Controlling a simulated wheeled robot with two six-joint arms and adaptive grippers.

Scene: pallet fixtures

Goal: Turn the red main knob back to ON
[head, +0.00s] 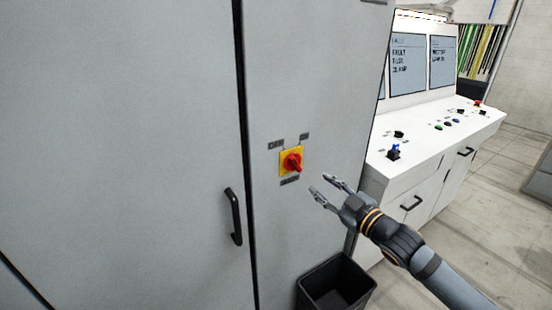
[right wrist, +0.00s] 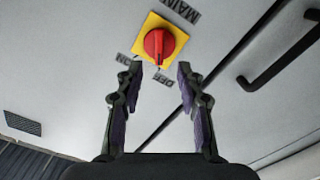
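The red main knob (head: 292,162) sits on a yellow square plate (head: 283,168) on the grey cabinet door. In the right wrist view the knob (right wrist: 158,44) shows its grip bar pointing down the picture, toward the OFF label (right wrist: 164,80). The ON label (right wrist: 123,59) is at the plate's left there, and MAIN (right wrist: 180,10) is above it. My right gripper (head: 324,188) is open and empty, to the right of and a little below the knob, apart from it. In the wrist view its fingers (right wrist: 160,74) point toward the knob from below. My left gripper is not in view.
A black door handle (head: 234,216) is left of the knob, across the door seam. A black bin (head: 336,284) stands below. A white control console (head: 430,135) with buttons and screens stands to the right. The door around the knob is otherwise flat.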

